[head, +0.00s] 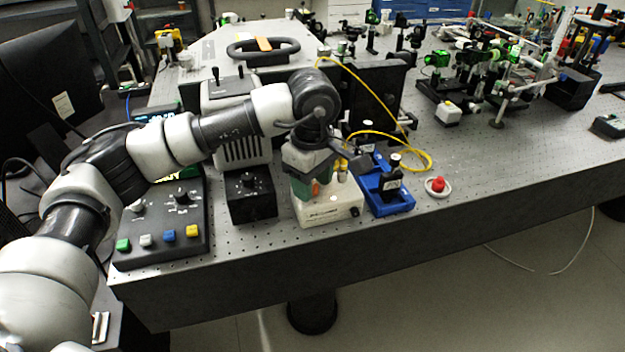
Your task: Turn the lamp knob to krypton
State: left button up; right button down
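A black box (252,208) stands near the bench's front edge, with a round dark knob (249,182) and light marks around it on its top. A dark control panel (160,240) to its left also has a knob (183,196). The labels are too small to read, so I cannot tell which knob is the lamp's. My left gripper (312,190) points down over a white box (330,212), right of the black box and apart from its knob. Its fingers are largely hidden by the wrist, so its opening and any contact are unclear. My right gripper is out of view.
The panel has several coloured buttons (169,236). Right of the white box are a blue tray (392,208) with black fittings and a red button (438,184) on a white base. A yellow cable (375,85) loops behind. Bare perforated bench top lies farther right.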

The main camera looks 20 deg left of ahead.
pick_arm(q)
notch_tip(320, 180, up, 11)
jog(key=shift+b, duration=0.35)
dwell(0.3)
jog(key=shift+f, duration=0.15)
